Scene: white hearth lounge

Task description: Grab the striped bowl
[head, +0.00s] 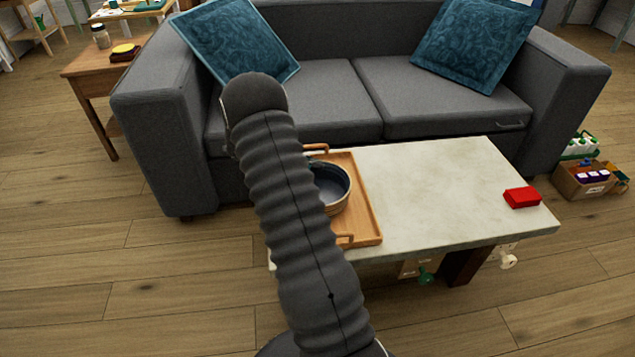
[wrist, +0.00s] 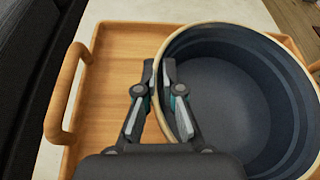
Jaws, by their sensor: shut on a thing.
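The striped bowl (head: 333,186) sits in the wooden tray on the low table, partly hidden by my arm in the head view. It has a dark blue inside and a tan rim; little of its outer wall shows. In the wrist view the bowl (wrist: 245,95) fills the right side. My gripper (wrist: 160,78) is shut on the bowl's left wall, one finger inside the rim and one outside. The head view hides my gripper behind my arm. I cannot tell whether the bowl is lifted off the tray.
The wooden tray (head: 367,215) has raised handles at its ends; one handle (wrist: 62,95) is left of my gripper. The pale table (head: 430,190) is clear right of the tray, except for a red block (head: 521,197). A grey sofa (head: 340,90) stands behind.

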